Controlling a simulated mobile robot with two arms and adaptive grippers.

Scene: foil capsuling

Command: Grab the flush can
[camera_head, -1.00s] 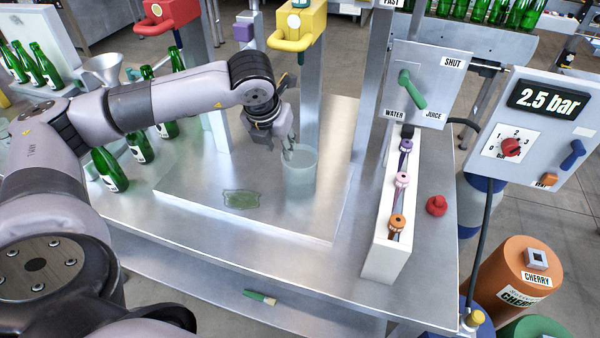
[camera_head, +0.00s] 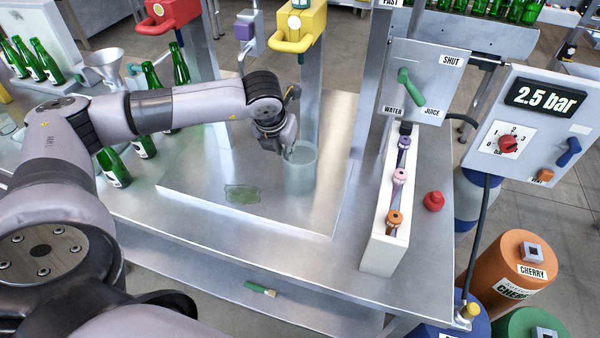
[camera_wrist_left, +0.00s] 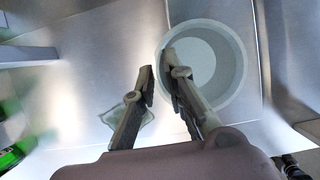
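The flush can, as I take it, is a pale translucent open-topped cup (camera_head: 301,172) standing upright on the raised metal plate in the head view. Its round mouth (camera_wrist_left: 222,62) shows in the left wrist view. My left gripper (camera_head: 287,151) is at the can's left rim. One finger overlaps the can's rim and mouth, and the other is outside to the left. I cannot tell whether the finger touches the can. My right gripper is not in view.
A flat green patch (camera_head: 242,193) lies on the metal plate (camera_head: 200,190) left of the can. Green bottles (camera_head: 113,167) stand at the left under my arm. A white rack with colored valves (camera_head: 378,245) and a red knob (camera_head: 433,201) are at the right. The front bench is mostly clear.

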